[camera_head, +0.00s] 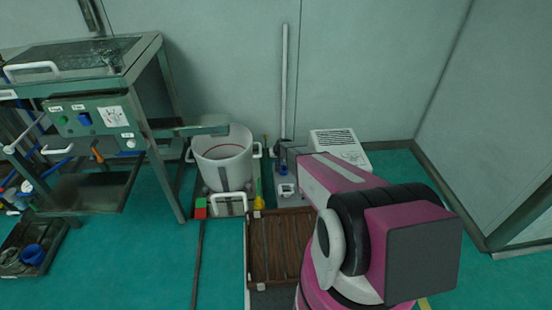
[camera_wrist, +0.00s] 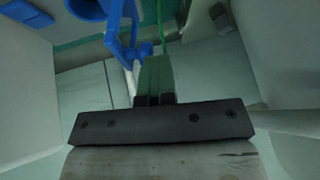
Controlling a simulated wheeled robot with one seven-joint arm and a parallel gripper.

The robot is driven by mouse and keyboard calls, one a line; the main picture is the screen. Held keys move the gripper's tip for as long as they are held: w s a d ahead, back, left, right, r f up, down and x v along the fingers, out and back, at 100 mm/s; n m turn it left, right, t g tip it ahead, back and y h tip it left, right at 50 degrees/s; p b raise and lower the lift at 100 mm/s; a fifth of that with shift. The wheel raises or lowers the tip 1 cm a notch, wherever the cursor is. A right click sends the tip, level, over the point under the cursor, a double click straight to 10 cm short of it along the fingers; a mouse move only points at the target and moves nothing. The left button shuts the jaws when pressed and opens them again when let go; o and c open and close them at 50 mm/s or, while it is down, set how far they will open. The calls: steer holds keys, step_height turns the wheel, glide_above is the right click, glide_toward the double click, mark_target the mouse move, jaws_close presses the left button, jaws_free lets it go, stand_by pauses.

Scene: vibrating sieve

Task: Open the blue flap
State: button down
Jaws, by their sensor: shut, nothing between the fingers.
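Several blue parts are in view, and I cannot tell for sure which is the flap. In the wrist view a blue bracket-like part (camera_wrist: 122,42) stands just beyond and left of my gripper (camera_wrist: 156,68), with another blue piece (camera_wrist: 86,8) at the top edge. My gripper's fingers are together with nothing held; whether they touch the blue bracket is unclear. In the head view a small blue part (camera_head: 84,119) is on the front panel of the metal frame at left. A small blue piece (camera_head: 283,169) also shows beside my arm, which hides much around it.
A white bucket (camera_head: 222,158) stands by the back wall, next to a grey-white box (camera_head: 340,146) and an upright pole (camera_head: 285,80). A brown slatted tray (camera_head: 255,250) lies in front.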

steer(key=shift+a+f, duration=0.3)
steer(key=shift+a, duration=0.5)
steer(key=shift+a+f, duration=0.25)
steer(key=shift+a, duration=0.5)
stand_by(0.4)
stand_by(0.5)
steer(key=shift+r, duration=0.95)
steer(key=s+d+r+g+h, duration=0.1)
steer(key=s+d+r, duration=0.3)
steer(key=s+r, duration=0.6)
steer(key=s+d+r+g, duration=0.2)
steer(key=s+d+r, duration=0.1)
steer(key=s+r, duration=0.8)
steer(key=s+d+r+m+g+h, duration=0.1)
steer(key=s+d+r, duration=0.3)
steer(key=s+r, duration=0.6)
steer(key=s+g, duration=0.1)
steer(key=s, duration=0.3)
steer(key=shift+s+d+r+h, duration=0.15)
steer(key=shift+d+r+h, duration=0.1)
steer(key=shift+d+h, duration=0.05)
steer(key=shift+a, duration=0.1)
